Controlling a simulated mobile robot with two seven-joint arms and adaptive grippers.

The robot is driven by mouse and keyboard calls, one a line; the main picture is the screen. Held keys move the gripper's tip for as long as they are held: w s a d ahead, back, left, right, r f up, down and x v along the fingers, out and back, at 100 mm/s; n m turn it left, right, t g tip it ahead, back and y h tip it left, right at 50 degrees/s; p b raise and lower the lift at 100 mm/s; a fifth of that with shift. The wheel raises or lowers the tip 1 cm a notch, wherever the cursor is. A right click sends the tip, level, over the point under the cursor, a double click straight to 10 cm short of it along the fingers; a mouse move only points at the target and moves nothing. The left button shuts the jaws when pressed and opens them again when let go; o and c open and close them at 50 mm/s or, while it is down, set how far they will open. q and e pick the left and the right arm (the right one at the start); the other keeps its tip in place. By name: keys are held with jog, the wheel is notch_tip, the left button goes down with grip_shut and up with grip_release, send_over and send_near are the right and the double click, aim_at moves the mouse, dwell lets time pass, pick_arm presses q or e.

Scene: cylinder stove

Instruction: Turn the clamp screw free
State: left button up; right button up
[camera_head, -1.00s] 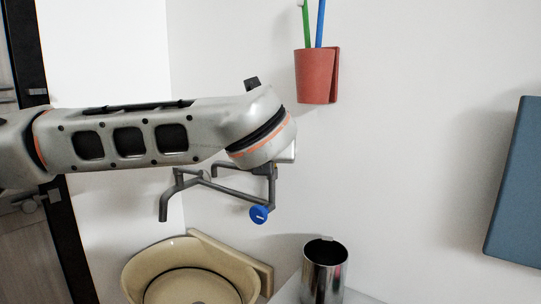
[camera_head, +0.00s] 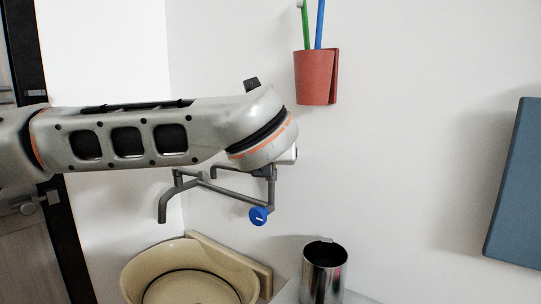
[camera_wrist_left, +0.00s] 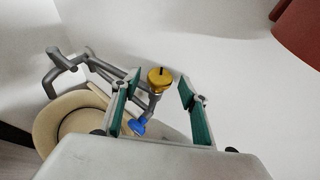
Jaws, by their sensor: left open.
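No part is clearly recognisable as a clamp screw. A grey wall-mounted pipe fitting with a bent spout (camera_head: 163,208) has a blue round knob (camera_head: 258,216) at its lower end. In the left wrist view, the fitting also carries a yellow round knob (camera_wrist_left: 160,78) with a dark slot, and the blue knob (camera_wrist_left: 137,127) is below it. My left gripper (camera_wrist_left: 158,82) is open, with the yellow knob showing between its green-padded fingers; contact is not visible. In the head view my left arm hides the yellow knob and the fingers. My right gripper is out of view.
A beige basin (camera_head: 262,275) is below the spout. A shiny metal cylinder (camera_head: 324,272) stands to its right. A red wall cup (camera_head: 314,78) holds a green and a blue stick. A blue-grey panel (camera_head: 515,185) is at the far right. The wall between is clear.

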pick_arm(q)
jog(key=d+v, duration=0.1)
jog(key=v, duration=1)
jog(key=shift+s+a, duration=0.25)
jog(key=shift+a, duration=0.25)
